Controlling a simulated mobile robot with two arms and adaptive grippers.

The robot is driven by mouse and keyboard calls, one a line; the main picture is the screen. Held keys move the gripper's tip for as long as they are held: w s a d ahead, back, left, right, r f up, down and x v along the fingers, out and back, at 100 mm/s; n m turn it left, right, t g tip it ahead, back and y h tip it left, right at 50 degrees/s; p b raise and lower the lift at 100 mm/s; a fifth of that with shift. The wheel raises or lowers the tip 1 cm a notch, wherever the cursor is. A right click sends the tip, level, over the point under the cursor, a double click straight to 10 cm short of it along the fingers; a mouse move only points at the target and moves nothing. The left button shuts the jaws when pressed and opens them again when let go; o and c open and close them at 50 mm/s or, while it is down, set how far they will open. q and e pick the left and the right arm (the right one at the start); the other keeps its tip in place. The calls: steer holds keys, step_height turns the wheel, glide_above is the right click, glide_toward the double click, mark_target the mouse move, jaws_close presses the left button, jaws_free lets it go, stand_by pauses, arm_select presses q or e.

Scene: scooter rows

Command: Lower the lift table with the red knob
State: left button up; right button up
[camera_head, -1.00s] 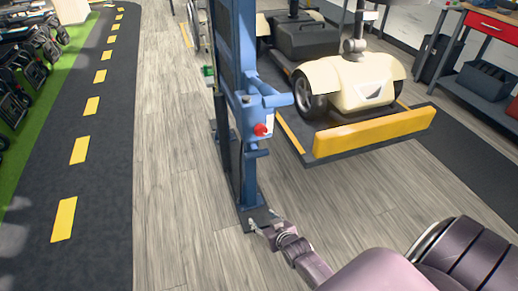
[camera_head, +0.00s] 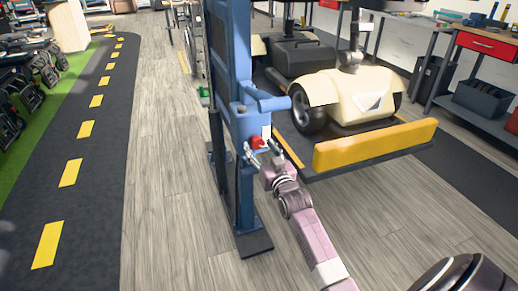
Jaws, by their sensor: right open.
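The red knob (camera_head: 257,142) sits on the front of a blue lift post (camera_head: 231,60). My right gripper (camera_head: 262,150) is open, its two fingers on either side of the knob in the picture; I cannot tell whether they touch it. The lift table (camera_head: 350,160), with a yellow front edge, is to the right of the post and carries a cream scooter (camera_head: 350,98). The table is a little above the floor. My left gripper is not in view.
A workbench (camera_head: 483,42) with a red drawer stands at the upper right. A dark lane with yellow dashes (camera_head: 70,173) runs along the left, beside a row of scooters (camera_head: 25,75). The wooden floor between lane and post is clear.

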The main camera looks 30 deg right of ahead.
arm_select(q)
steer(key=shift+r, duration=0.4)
arm_select(e)
steer(key=shift+w+d, duration=0.1)
steer(key=shift+w, duration=0.35)
steer(key=shift+c, duration=0.2)
steer(key=c, duration=1.1)
